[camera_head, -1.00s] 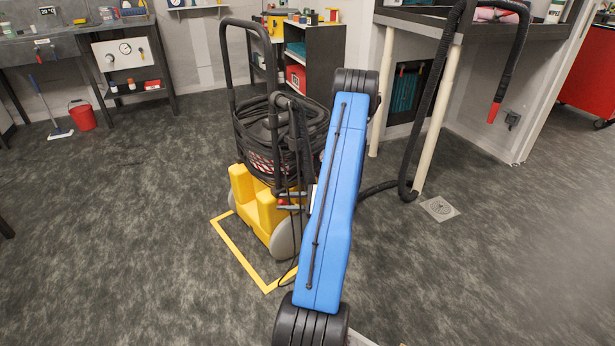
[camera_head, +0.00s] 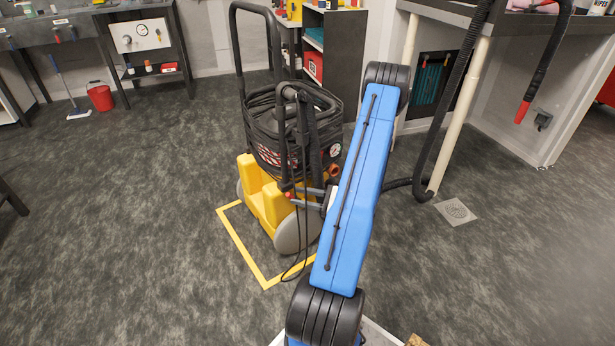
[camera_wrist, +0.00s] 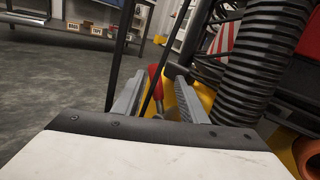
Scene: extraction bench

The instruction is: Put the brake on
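The yellow wheeled extraction unit (camera_head: 268,205), with a black handle and coiled black hose, stands upright ahead of me. A small red-tipped lever (camera_head: 289,195), which looks like the brake, is low on its near side. In the wrist view the red lever (camera_wrist: 153,75) shows between the fingertips of my gripper (camera_wrist: 157,84), near the left finger. The fingers are apart, and I cannot tell if either touches the lever. In the head view my gripper (camera_head: 306,193) is beside the unit, partly hidden by my blue arm.
A yellow floor outline (camera_head: 245,255) runs around the unit. A black hose (camera_head: 398,184) leads right to a bench with pale legs (camera_head: 459,110). A thin black cable (camera_head: 305,240) hangs by the unit's near side. A red bucket (camera_head: 100,97) stands far left. Open floor lies left and right.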

